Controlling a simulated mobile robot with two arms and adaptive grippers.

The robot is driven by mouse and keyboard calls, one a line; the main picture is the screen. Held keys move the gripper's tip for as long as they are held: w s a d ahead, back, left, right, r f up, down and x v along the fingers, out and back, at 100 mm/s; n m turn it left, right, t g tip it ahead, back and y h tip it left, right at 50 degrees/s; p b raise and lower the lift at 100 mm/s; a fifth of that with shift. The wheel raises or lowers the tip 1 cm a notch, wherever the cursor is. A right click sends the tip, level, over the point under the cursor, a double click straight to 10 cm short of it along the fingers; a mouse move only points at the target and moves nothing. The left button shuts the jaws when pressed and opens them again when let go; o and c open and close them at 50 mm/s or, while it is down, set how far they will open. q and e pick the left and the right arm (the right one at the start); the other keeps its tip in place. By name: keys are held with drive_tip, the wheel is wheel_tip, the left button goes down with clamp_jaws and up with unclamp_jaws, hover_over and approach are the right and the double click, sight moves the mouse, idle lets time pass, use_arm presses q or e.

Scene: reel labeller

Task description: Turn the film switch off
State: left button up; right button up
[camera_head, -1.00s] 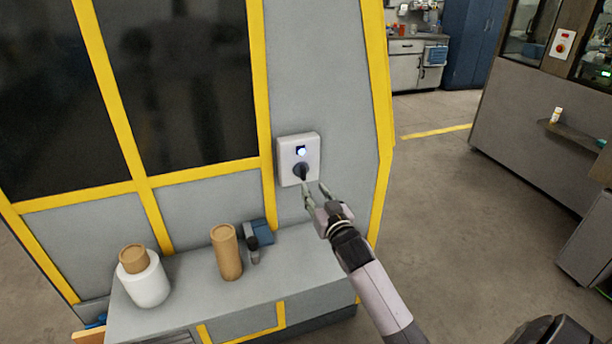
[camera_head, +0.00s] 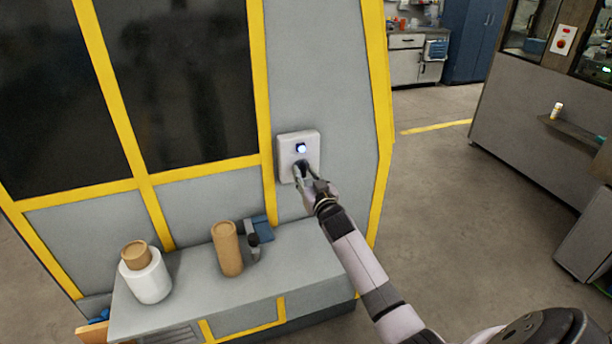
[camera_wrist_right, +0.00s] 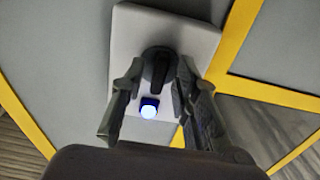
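The film switch is a black rotary knob (camera_wrist_right: 158,66) on a white box (camera_head: 285,146) fixed to the grey and yellow machine wall. A blue-white lamp (camera_head: 301,148) above the knob is lit; it also shows in the right wrist view (camera_wrist_right: 149,108). My right gripper (camera_head: 306,174) is at the knob. In the right wrist view its two fingers (camera_wrist_right: 155,85) stand apart on either side of the knob, with small gaps that I cannot judge exactly. In the head view the fingers partly hide the knob. My left gripper is not in view.
Below the box, a grey ledge (camera_head: 190,295) carries a white film roll (camera_head: 150,283) on a brown core, a brown cardboard tube (camera_head: 227,250) and a small blue and dark device (camera_head: 262,229). Another machine (camera_head: 520,120) stands at the right. The floor between is clear.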

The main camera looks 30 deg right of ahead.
clamp_jaws()
idle(0.5)
drive_tip(key=n, duration=0.3)
drive_tip(key=shift+n, duration=0.4)
drive_tip(key=n, duration=0.4)
drive_tip(key=shift+d+n+b, duration=0.1)
drive_tip(key=shift+n+b, duration=0.2)
drive_tip(key=n, duration=0.5)
drive_tip(key=shift+n, duration=2.3)
